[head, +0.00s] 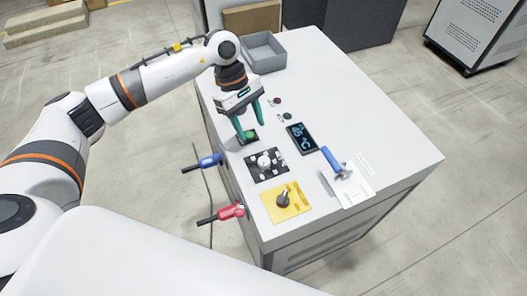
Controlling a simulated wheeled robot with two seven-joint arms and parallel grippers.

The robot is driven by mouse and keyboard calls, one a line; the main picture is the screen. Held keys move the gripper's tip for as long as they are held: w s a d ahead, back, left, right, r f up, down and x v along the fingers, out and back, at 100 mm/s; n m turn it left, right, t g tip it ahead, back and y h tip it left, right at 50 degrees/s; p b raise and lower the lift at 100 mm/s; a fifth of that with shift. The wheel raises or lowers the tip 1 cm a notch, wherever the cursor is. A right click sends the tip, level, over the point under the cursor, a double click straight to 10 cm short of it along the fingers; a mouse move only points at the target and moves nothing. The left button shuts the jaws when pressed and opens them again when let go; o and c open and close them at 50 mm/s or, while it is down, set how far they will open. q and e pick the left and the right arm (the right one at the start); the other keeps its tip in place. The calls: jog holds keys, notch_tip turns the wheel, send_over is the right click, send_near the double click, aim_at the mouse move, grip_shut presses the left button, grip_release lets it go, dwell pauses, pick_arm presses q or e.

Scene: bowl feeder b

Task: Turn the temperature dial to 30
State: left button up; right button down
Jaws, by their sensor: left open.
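A white round dial (264,161) sits on a black plate with pale marks on the machine top (330,75). A black knob (284,199) sits on a yellow plate nearer the front. I cannot read the marks of either. A dark display (301,138) to the right shows blue digits and °C; the number is hard to read. My left gripper (252,129) points down with its green fingers apart and empty. My right gripper is out of view.
A blue-handled lever (331,159) stands at the right of the panel. Blue (209,161) and red (230,212) handles stick out from the left side. A grey bin (263,53) stands at the back. The right part of the top is clear.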

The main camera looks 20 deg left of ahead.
aim_at(264, 161)
pick_arm(q)
jog(key=p+x, duration=0.2)
jog(key=x, duration=0.3)
jog(key=p+x, duration=0.2)
jog(key=x, duration=0.3)
jog(key=shift+s+d, duration=0.15)
jog(key=shift+d, duration=0.1)
jog(key=shift+d+f, duration=0.15)
jog(key=shift+f, duration=0.25)
jog(key=c, duration=1)
